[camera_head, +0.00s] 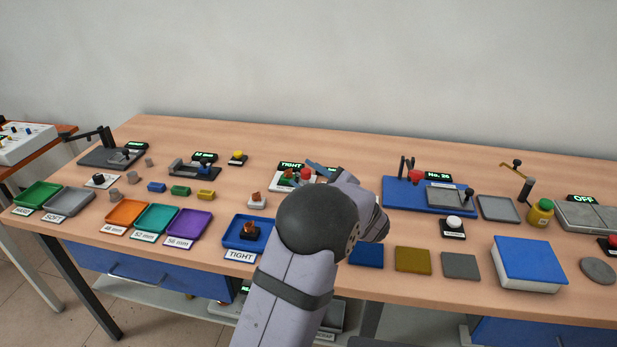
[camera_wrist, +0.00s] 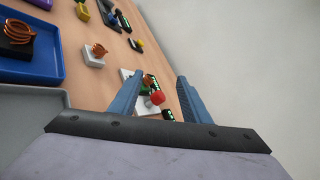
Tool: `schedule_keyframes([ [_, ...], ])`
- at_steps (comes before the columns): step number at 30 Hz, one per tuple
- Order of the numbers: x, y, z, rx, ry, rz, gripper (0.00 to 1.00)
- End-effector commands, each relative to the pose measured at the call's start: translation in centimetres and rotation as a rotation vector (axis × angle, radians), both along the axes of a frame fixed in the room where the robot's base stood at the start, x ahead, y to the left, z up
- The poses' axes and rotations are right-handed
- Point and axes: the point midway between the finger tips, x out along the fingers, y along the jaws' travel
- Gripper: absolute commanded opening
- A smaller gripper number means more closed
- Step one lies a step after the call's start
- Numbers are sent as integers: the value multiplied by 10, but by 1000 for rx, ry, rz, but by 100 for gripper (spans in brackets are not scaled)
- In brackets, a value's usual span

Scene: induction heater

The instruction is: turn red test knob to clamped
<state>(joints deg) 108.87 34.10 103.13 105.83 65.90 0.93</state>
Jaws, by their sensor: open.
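The red knob (camera_wrist: 158,97) shows in the wrist view as a round red ball, between and beyond my two blue fingers. My gripper (camera_wrist: 161,76) is open and nothing is between its fingers that I can see touching them. In the head view the red knob (camera_head: 305,173) stands on a small fixture with a white base, by a green display reading TIGHT (camera_head: 290,165). My gripper (camera_head: 322,168) is close to it there, partly hidden by my arm. Whether a finger touches the knob cannot be told.
A copper coil on a white block (camera_head: 257,201) stands in front of the fixture. A blue tray (camera_head: 233,242) labelled TIGHT holds another coil. A blue-based station (camera_head: 397,192) with a different red knob stands to the right. The wall rises behind the table.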

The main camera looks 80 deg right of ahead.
Motion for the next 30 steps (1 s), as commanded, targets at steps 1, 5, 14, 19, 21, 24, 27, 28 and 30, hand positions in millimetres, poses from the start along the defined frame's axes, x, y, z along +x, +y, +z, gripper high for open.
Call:
schedule_keyframes([
  [1, -8, -4, 2, 71, -138, -76, 43],
  [5, -29, -20, 20, 190, -427, -199, 43],
  [14, -31, -21, 23, 347, -642, -217, 43],
  [19, -31, -21, 22, 356, -651, -217, 43],
  [21, -30, -21, 20, 356, -651, -217, 43],
  [24, -30, -21, 14, 357, -651, -216, 43],
  [27, -31, -22, 3, 358, -651, -217, 43],
  [28, -31, -21, -1, 359, -651, -219, 43],
  [30, -30, -21, -12, 359, -650, -218, 43],
])
